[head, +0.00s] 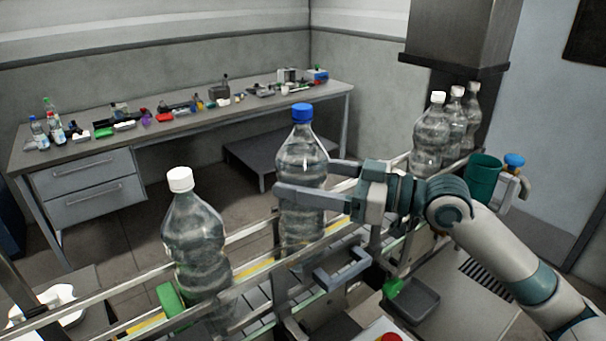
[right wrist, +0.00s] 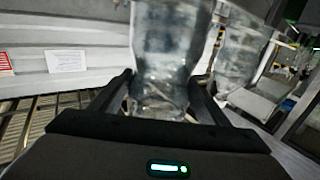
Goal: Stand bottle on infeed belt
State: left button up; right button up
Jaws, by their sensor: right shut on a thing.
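A clear bottle with a blue cap (head: 302,140) stands upright at the middle of the head view, over the infeed belt (head: 255,323). My right gripper (head: 303,178) is shut on its body from the right, one finger on each side. In the right wrist view the clear bottle (right wrist: 165,60) sits between the two fingers. The bottle's base is behind the front rail, so I cannot tell whether it touches the belt. A white-capped bottle (head: 195,240) stands on the belt to the left, apart from it. My left gripper is not in view.
Metal guide rails (head: 120,290) run along the belt. Several white-capped bottles (head: 431,135) stand at the far right, near a teal cup (head: 484,172). A grey handle (head: 342,268) juts out below my gripper. A cluttered bench (head: 190,122) stands at the back.

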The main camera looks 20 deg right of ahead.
notch_tip(320, 180, down, 4)
jog(key=shift+r+p, duration=0.1)
jog(key=shift+p, duration=0.4)
jog(key=o, duration=2.1)
jog(key=shift+f, duration=0.25)
jog(key=shift+s, duration=0.1)
jog(key=shift+r, duration=0.15)
